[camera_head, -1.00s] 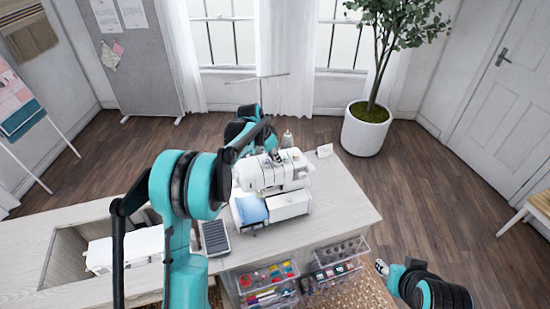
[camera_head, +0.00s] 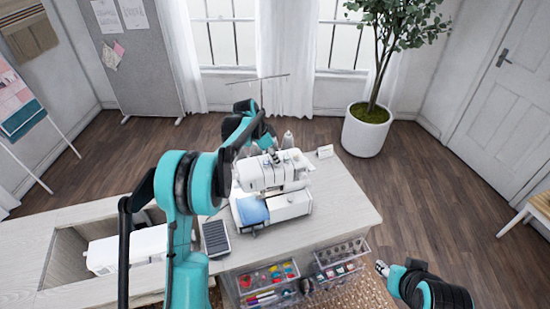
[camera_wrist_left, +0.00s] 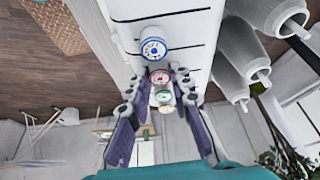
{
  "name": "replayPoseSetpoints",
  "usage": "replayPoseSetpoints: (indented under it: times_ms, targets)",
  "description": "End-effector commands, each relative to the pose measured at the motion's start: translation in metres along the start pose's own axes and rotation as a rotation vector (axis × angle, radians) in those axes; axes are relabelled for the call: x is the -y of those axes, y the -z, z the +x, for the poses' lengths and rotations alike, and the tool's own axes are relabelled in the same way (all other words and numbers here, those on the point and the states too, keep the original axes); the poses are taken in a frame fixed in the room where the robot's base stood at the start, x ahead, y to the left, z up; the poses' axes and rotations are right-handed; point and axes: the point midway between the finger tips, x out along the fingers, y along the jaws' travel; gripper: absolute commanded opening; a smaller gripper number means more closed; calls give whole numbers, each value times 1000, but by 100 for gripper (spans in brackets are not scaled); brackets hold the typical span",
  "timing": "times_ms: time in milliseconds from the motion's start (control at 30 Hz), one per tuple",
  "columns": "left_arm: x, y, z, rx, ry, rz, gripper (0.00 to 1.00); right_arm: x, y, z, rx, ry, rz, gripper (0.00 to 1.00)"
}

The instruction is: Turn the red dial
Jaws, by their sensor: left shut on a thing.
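The red dial (camera_wrist_left: 160,77) is one of a row of dials on the white sewing machine (camera_head: 290,172). In the left wrist view it lies between the blue-marked dial (camera_wrist_left: 153,47) and the green-marked dial (camera_wrist_left: 164,96). My left gripper (camera_wrist_left: 157,84) has a finger on each side of the red dial and is shut on it. In the head view, my left arm reaches to the top of the machine (camera_head: 268,150); the dials are not visible there. My right gripper (camera_head: 382,268) is low on the right, away from the machine; its jaws are too small to judge.
The machine stands on a pale wooden cabinet top (camera_head: 335,205) with a blue cloth (camera_head: 253,210) at its front. A dark pedal-like pad (camera_head: 215,238) lies at its left. Clear trays of supplies (camera_head: 342,258) are at the front. Thread cones (camera_wrist_left: 245,62) stand close to the left gripper.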

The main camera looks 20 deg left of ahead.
Motion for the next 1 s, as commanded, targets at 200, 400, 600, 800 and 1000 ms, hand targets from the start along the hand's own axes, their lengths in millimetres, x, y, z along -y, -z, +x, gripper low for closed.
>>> replayPoseSetpoints:
  times_ms: [200, 400, 600, 800, 1000]
  targets:
    - [0, 0, 0, 0, 1, -1, 42, 0, 0, 0, 0, 0, 0, 40]
    - [0, 0, 0, 0, 1, -1, 42, 0, 0, 0, 0, 0, 0, 40]
    - [0, 0, -14, 0, 1, -2, 42, 0, 0, 0, 0, 0, 0, 40]
    - [0, 0, -56, 0, 1, -2, 42, 0, 0, 0, 0, 0, 0, 40]
    - [0, 0, -96, 0, 1, -2, 42, 0, 0, 0, 0, 0, 0, 40]
